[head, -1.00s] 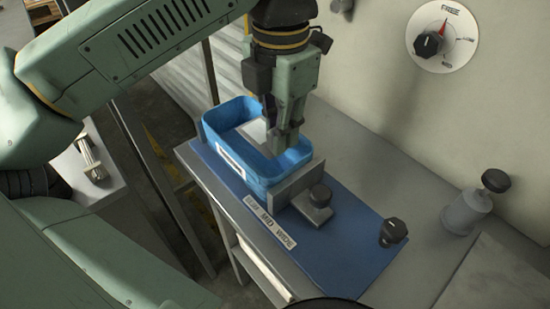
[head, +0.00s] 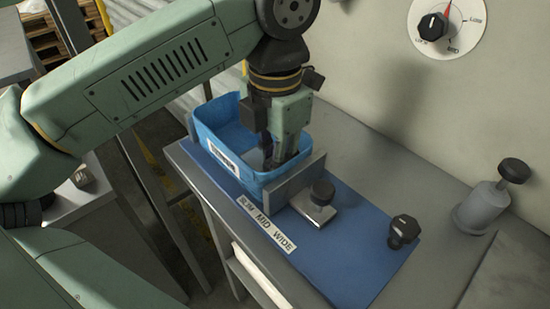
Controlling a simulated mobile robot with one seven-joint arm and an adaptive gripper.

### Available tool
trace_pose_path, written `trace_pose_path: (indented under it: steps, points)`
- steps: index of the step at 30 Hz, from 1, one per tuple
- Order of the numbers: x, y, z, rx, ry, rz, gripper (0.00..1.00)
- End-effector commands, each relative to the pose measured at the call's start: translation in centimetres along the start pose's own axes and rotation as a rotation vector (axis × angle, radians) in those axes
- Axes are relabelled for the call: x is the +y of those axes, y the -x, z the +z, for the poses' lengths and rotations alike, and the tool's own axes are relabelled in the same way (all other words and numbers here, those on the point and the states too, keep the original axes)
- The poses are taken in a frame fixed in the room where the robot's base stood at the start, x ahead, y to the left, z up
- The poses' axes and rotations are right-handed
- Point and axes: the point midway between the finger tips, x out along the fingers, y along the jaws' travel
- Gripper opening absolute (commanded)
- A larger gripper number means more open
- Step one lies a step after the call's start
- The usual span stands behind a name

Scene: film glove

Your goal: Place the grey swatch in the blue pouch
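The blue pouch (head: 222,123) is an open-topped, box-like container with a white label on its front wall. It stands at the left end of a blue mat, against a grey block. My gripper (head: 273,158) points down into the pouch, its fingertips below the rim near the right end. Two fingers show, one dark and one green, with the tips largely hidden by the pouch wall. A small pale grey patch (head: 255,157) shows inside the pouch beside the dark finger; I cannot tell whether it is the grey swatch or whether the fingers hold it.
The blue mat (head: 345,262) carries a clamp with a black knob (head: 323,193) and another black knob (head: 403,231). A grey cylinder with a black top (head: 485,205) stands at right. A dial (head: 434,26) is on the wall behind. Bare bench lies behind the mat.

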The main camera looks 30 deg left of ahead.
Motion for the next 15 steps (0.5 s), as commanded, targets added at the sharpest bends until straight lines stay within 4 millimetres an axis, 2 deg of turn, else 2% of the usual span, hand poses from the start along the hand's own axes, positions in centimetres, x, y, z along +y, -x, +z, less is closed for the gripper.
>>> trace_pose_path:
  steps: [15]
  points:
    - [0.0, 0.72, 0.0, 0.0, 0.0, 0.0, 0.23]
